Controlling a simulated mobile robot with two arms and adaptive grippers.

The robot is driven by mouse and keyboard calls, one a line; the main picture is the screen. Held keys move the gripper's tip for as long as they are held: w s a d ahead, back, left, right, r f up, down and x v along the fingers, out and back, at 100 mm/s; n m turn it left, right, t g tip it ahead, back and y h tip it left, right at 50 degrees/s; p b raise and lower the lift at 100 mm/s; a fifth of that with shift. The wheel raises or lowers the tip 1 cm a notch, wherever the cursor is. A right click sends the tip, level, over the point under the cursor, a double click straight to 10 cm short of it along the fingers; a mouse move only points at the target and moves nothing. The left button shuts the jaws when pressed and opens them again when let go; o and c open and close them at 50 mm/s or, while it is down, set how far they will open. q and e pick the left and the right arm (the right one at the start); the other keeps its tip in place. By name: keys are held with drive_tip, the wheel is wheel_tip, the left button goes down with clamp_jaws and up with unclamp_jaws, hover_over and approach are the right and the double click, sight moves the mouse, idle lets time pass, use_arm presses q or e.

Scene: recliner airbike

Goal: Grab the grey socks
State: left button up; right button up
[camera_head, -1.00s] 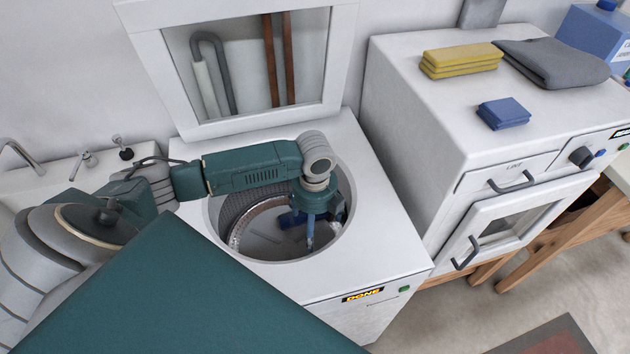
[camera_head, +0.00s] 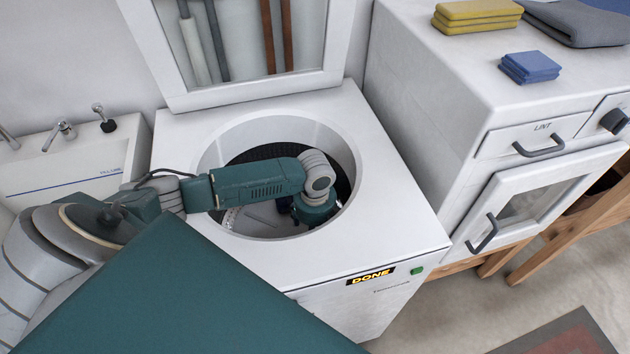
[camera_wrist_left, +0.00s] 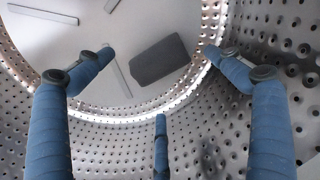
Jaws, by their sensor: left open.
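A dark grey folded piece, which looks like the grey socks (camera_wrist_left: 160,60), lies on the bottom of the perforated drum in the left wrist view. My left gripper (camera_wrist_left: 158,78) is inside the drum, its blue fingers spread around and above the grey piece, with nothing between them. In the head view my left arm reaches down into the round opening of the top-loading washer (camera_head: 400,215), and the fingers are hidden below the rim. The socks cannot be made out in the head view. My right gripper is not in view.
The drum wall (camera_wrist_left: 225,130) is close around the fingers. The washer's lid (camera_head: 345,45) stands open behind. To the right a white dryer (camera_head: 430,80) bears yellow cloths (camera_head: 478,17), blue cloths (camera_head: 530,66) and a grey folded cloth (camera_head: 580,22). A sink (camera_head: 65,165) is at left.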

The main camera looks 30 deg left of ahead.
use_arm(q)
drive_tip(key=shift+a+f, duration=0.1)
drive_tip(key=shift+f, duration=2.7)
drive_tip(key=c, duration=1.4)
